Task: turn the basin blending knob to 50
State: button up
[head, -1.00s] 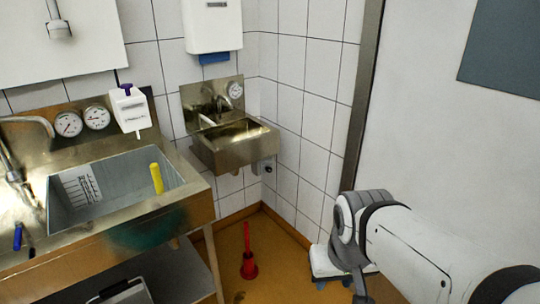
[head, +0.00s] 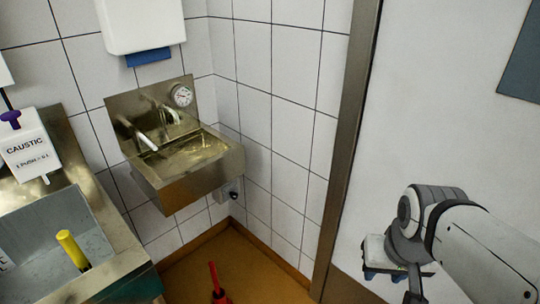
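The small steel hand basin (head: 195,182) is fixed to the tiled wall in the corner. A round dial gauge (head: 181,95) with a pale face sits on its back plate, beside the tap (head: 168,116). A small grey box with a dark round knob (head: 232,194) shows on the wall under the basin's right side. The number the knob points to is too small to read. My gripper (head: 385,272), pale with dark blue tips, is at the lower right, partly behind my wrist. It is well away from the basin and knob; its opening is unclear.
A steel sink (head: 75,222) with a yellow handle (head: 72,250) in it stands at the left, below a caustic dispenser (head: 25,150). A red tool (head: 215,285) stands on the floor. A white door panel (head: 430,100) is behind my arm.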

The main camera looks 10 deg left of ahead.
aim_at(234, 195)
jog(key=u, duration=0.1)
jog(key=i, duration=0.95)
jog(key=u, duration=0.6)
